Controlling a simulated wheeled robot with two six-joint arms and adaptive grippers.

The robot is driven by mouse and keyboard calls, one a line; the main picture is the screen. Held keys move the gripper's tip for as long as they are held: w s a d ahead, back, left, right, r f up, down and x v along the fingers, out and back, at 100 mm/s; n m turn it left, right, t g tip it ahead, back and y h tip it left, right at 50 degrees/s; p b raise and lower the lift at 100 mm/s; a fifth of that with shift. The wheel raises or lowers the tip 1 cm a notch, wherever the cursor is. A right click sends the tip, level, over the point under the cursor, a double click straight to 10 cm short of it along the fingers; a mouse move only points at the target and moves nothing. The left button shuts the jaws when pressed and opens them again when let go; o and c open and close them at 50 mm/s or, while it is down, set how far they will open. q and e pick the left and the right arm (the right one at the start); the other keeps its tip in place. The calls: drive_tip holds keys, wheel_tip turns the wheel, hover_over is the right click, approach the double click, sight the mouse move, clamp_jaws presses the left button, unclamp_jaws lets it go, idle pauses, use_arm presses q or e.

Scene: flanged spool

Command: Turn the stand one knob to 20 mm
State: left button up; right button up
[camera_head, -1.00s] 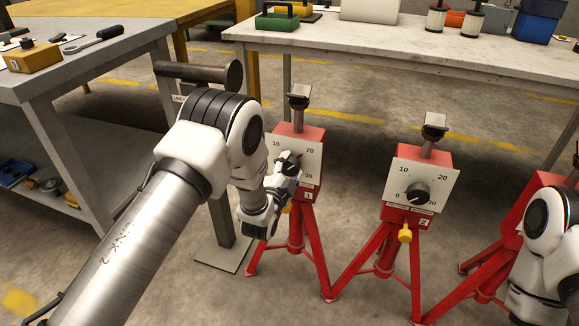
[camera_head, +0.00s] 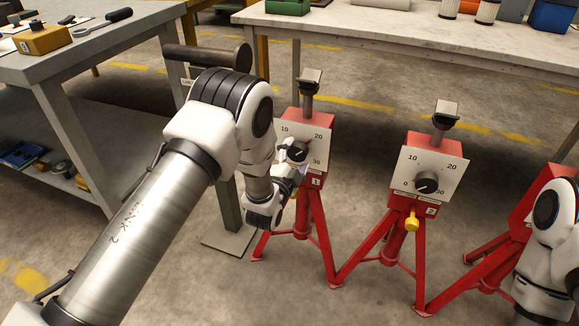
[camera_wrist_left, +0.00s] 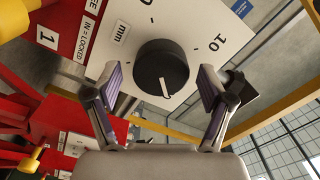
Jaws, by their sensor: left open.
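Stand one (camera_head: 316,181) is a red tripod with a white dial plate marked 10, 20 and 30. Its black knob (camera_head: 298,152) is partly covered by my left wrist and gripper in the head view. In the left wrist view the knob (camera_wrist_left: 160,68) faces me, its white mark pointing down and slightly right, away from 0 and past 10. The 20 is not visible there. My left gripper (camera_wrist_left: 160,80) is open, with one finger on each side of the knob and gaps between. The left gripper (camera_head: 296,174) is small and partly hidden in the head view.
A third red stand (camera_head: 522,222) is partly behind my right arm. A grey post with a dark horizontal bar (camera_head: 208,55) stands behind my left arm. Workbenches are behind.

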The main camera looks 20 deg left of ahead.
use_arm(q)
drive_tip(key=s, duration=1)
drive_tip(key=shift+s+a, duration=0.15)
drive_tip(key=shift+s, duration=0.15)
drive_tip(key=s+a+f+n+g+y, duration=0.1)
drive_tip(key=s+a+f+n+g, duration=0.1)
drive_tip(key=s+f+g, duration=0.35)
drive_tip(key=s+a+f+n+g, duration=0.25)
drive_tip(key=s+f, duration=0.45)
drive_tip(key=f, duration=0.4)
drive_tip(key=s+f+n+g, duration=0.3)
drive_tip(key=s+n+g, duration=0.15)
drive_tip(key=s, duration=0.65)
drive_tip(key=s+f+n+g, duration=0.4)
drive_tip(key=s+g, duration=0.2)
drive_tip(key=s, duration=0.4)
wheel_tip(320, 180, up, 29)
drive_tip(key=p, duration=2.8)
drive_tip(key=shift+f, duration=0.2)
